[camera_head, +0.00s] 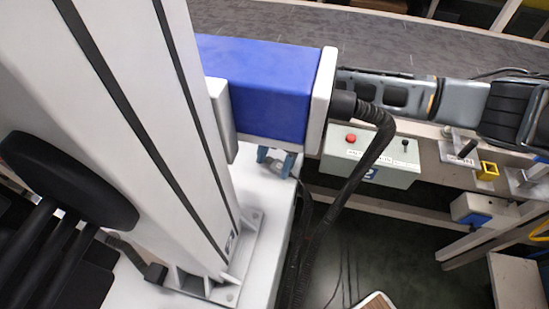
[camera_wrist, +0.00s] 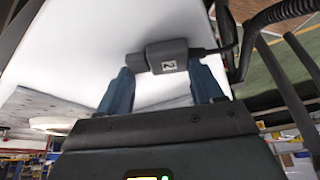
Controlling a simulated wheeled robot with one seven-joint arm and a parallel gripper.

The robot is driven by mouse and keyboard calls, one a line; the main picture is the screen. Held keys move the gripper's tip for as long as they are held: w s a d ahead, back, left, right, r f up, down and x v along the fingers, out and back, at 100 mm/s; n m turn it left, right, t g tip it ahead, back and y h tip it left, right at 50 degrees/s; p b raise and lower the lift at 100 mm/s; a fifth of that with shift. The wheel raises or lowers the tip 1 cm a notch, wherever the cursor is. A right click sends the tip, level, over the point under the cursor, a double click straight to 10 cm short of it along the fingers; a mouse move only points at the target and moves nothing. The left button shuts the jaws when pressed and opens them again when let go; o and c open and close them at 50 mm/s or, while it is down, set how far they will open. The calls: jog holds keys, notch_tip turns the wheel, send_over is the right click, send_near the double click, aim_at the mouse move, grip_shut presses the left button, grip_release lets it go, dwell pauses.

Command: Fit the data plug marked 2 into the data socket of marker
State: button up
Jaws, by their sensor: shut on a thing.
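The data plug (camera_wrist: 153,57) is a dark grey block with a white label reading 2, seen in the wrist view. My gripper (camera_wrist: 163,66) is shut on it, with one dark blue finger at each end of the plug. A dark cable leaves the plug's right end. In the head view, two blue finger shapes (camera_head: 275,161) show below the blue arm housing, above a white surface; the plug is mostly hidden there. I cannot pick out the data socket of the marker; the labels in the head view are too small to read.
A pale box (camera_head: 400,170) with a red button (camera_head: 351,138) and a black knob stands on a rail at centre right. A yellow bracket (camera_head: 487,171) is right of it. A grey conveyor belt (camera_head: 400,38) runs behind. A thick black hose (camera_head: 347,195) hangs in front.

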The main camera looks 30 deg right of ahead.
jog(key=shift+f, duration=0.2)
jog(key=o, duration=1)
jog(key=shift+o, duration=0.2)
jog(key=shift+r, duration=0.1)
jog(key=v, duration=1.2)
jog(key=shift+b, duration=0.4)
jog(key=shift+r, duration=0.1)
